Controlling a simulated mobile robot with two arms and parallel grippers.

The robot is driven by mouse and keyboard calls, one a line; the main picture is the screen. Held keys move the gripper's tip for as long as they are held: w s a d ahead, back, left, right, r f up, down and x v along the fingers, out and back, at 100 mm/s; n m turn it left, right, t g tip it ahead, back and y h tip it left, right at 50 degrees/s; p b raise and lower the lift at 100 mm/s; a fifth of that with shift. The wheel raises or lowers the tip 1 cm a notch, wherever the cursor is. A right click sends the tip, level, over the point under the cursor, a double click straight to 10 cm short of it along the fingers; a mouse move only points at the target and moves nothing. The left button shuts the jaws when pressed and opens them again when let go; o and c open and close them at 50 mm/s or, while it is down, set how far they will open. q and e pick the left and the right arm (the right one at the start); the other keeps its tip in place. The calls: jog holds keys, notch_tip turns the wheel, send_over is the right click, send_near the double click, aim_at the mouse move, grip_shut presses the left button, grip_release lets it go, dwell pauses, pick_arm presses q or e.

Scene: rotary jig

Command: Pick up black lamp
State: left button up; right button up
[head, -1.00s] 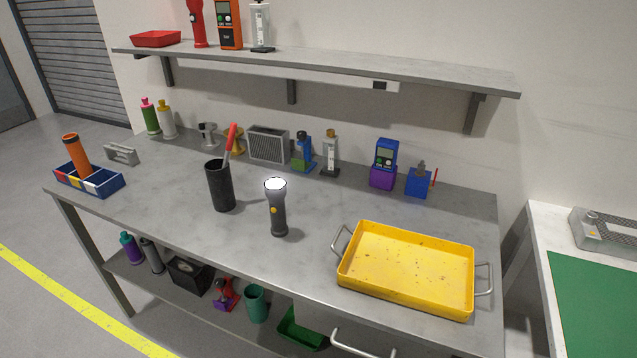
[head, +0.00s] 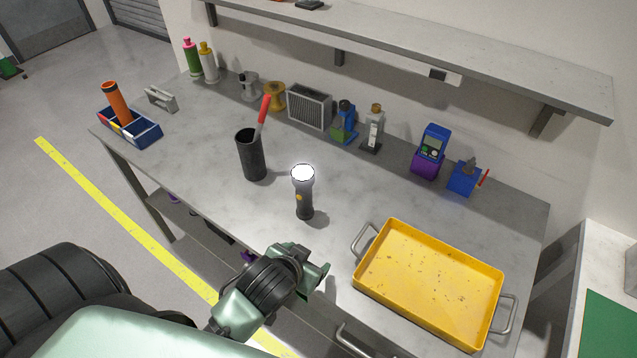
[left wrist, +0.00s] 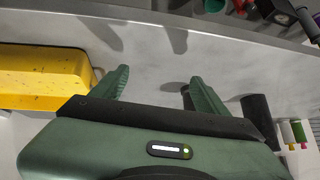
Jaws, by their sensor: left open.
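The black lamp (head: 304,198) is a dark flashlight standing upright on the grey table, with a bright round white head on top and a yellow button. My left gripper (head: 315,278) is over the table's front edge, in front of the lamp and apart from it. In the left wrist view its two green fingers (left wrist: 160,86) are spread, with bare table between them. A small dark piece shows beside the right finger there; I cannot tell whether it is the lamp. My right gripper is not in view.
A black cup (head: 250,156) with a red-handled tool stands left of the lamp. A yellow tray (head: 428,289) with metal handles lies to the right. Several small devices line the back below a wall shelf (head: 440,52). The table around the lamp is clear.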

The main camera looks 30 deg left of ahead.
pick_arm(q)
jog(key=w+d+r+m+t+h, duration=0.1)
jog(key=w+d+r+t, duration=0.1)
jog(key=w+r+t, duration=0.5)
jog(key=w+d+r+t+h, duration=0.1)
jog(key=w+d+r+t, duration=0.15)
jog(key=w+r, duration=0.8)
jog(key=s+d+r+m+g+h, duration=0.2)
jog(key=d+r+m+g+h, duration=0.1)
jog(key=d+r+m+h, duration=1.1)
jog(key=n+g+y+p, duration=0.1)
jog(key=g+y, duration=1.4)
jog(key=y, duration=0.1)
send_over(303, 172)
jog(key=f, duration=1.4)
jog(key=shift+w+d+f, duration=0.2)
jog(key=shift+d+f, duration=0.1)
jog(key=shift+f, duration=0.1)
jog(key=shift+s+f, duration=0.1)
jog(key=shift+f, duration=0.3)
jog(key=f+p, duration=0.2)
jog(key=f, duration=0.1)
jog(key=f+p, duration=0.1)
jog(key=f, duration=0.1)
jog(key=shift+s+a+f, duration=0.15)
jog(key=shift+a, duration=0.15)
jog(key=shift+f, duration=0.65)
